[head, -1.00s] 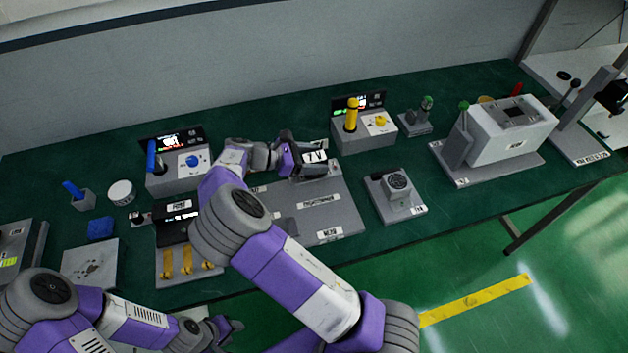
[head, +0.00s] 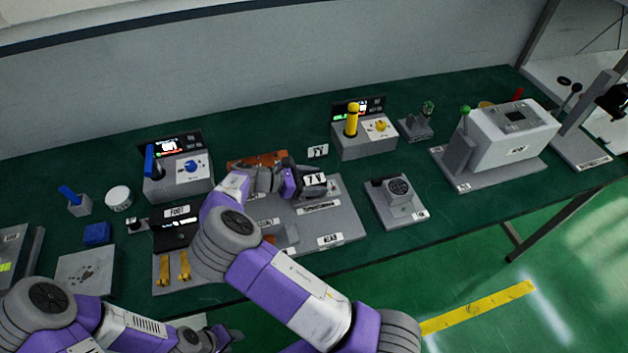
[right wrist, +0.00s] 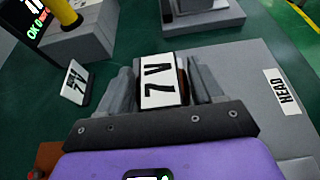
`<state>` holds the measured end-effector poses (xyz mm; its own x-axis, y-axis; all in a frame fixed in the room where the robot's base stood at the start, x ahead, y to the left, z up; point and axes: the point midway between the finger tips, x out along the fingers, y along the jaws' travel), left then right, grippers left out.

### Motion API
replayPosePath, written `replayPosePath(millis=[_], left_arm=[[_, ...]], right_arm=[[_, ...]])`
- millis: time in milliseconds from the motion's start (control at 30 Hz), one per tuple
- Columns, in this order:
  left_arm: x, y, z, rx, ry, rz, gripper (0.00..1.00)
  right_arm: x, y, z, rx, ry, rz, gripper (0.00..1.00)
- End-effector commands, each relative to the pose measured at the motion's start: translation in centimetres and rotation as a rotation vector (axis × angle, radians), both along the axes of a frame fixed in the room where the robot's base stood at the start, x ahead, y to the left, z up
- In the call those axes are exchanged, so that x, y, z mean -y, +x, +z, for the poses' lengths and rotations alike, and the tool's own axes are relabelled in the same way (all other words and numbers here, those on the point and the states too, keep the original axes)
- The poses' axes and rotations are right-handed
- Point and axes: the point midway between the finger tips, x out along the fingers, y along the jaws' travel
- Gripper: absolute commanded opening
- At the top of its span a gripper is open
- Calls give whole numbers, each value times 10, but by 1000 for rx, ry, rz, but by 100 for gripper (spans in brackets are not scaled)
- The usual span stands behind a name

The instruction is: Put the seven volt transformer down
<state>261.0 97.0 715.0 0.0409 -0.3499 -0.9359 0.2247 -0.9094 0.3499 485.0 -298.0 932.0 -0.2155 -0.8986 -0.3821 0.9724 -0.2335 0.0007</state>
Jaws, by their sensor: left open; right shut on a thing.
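The seven volt transformer (head: 314,180) shows as a block with a white "7V" label. It also shows in the right wrist view (right wrist: 160,82). My right gripper (head: 304,182) is shut on it, with one finger on each side in the right wrist view. It is over the grey labelled board (head: 345,212); whether its underside touches the board cannot be told. The board carries a "HEAD" label near its front edge. My left gripper (head: 222,338) is open and empty at the bottom of the head view, apart from the transformer.
A "7V" sign (head: 318,151) stands behind the board, near an orange-brown piece (head: 268,160). A box with a yellow lever (head: 362,140) stands behind; a grey device (head: 397,202) sits to the right. A box with a blue lever (head: 178,178) is left. My right arm hides the board's left part.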

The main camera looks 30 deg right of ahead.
Motion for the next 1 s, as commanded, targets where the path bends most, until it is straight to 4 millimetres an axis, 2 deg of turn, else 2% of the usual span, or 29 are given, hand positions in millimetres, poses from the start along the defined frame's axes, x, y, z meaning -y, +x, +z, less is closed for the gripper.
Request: replayPosePath(millis=[33,67,200,233,567,767,1000], left_arm=[[0,0,0,0,0,0,43],[0,0,0,0,0,0,43],[0,0,0,0,0,0,43],[0,0,0,0,0,0,43],[0,0,0,0,0,0,43],[0,0,5,0,0,0,43],[0,0,10,0,0,0,43]], right_arm=[[1,0,1,0,-3,0,0],[0,0,-2,-1,1,0,67],[0,0,-1,-1,0,0,89],[0,0,-1,-1,0,0,91],[-1,0,1,0,0,1,91],[-29,8,13,3,2,5,91],[-75,19,33,3,2,3,91]])
